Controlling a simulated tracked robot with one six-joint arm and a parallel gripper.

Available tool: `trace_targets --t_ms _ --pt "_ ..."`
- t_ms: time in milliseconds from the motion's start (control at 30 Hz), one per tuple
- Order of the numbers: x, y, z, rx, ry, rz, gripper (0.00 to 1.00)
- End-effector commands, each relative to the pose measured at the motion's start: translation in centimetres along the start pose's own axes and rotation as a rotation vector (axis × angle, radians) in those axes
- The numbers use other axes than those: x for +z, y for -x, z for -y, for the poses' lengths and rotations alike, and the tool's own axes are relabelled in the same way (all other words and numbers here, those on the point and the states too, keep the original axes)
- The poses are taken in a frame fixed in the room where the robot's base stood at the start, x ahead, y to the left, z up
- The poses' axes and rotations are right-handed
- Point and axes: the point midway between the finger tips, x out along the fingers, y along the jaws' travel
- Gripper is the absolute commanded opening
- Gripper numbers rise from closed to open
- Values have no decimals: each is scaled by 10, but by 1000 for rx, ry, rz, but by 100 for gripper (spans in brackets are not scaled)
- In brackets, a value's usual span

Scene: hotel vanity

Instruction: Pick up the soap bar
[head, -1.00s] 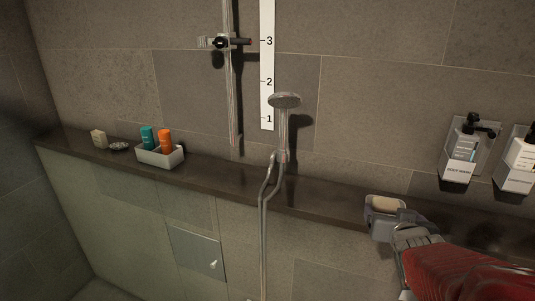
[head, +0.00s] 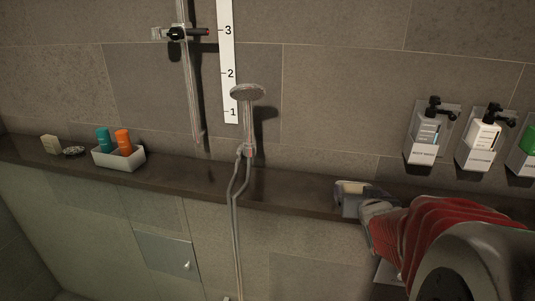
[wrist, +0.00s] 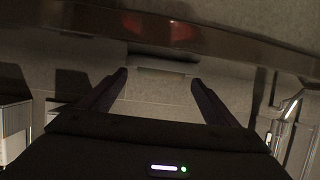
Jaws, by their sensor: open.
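A pale beige soap bar (head: 354,187) lies in a grey dish (head: 338,190) at the ledge's front edge, right of centre in the head view. My gripper (head: 366,208) is right at the dish, reaching in from the lower right, and partly covers it. In the wrist view my gripper (wrist: 159,78) is open, with its two dark fingers spread apart. A dim, pale-edged shape shows between the fingertips there; I cannot tell whether it is the soap or the dish. I cannot tell whether a finger touches the soap.
On the dark ledge (head: 205,180) stand a pale block (head: 51,145), a dark oval item (head: 74,151) and a white tray (head: 119,161) with teal and orange bottles. A shower head (head: 248,92) with hose hangs mid-wall. Wall dispensers (head: 423,145) are at right.

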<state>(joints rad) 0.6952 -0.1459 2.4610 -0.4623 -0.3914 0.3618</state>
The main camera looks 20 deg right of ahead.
Motion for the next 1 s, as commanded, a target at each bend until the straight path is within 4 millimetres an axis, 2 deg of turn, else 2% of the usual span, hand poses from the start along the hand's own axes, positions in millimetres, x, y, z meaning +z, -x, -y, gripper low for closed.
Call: trace_targets --t_ms 33,333,700,1000 --pt "6 -4 -2 2 -1 12 83" --pt "13 -9 -3 1 -1 23 83" --pt "14 -10 -2 -1 0 26 83" --pt "14 -10 -2 -1 0 26 63"
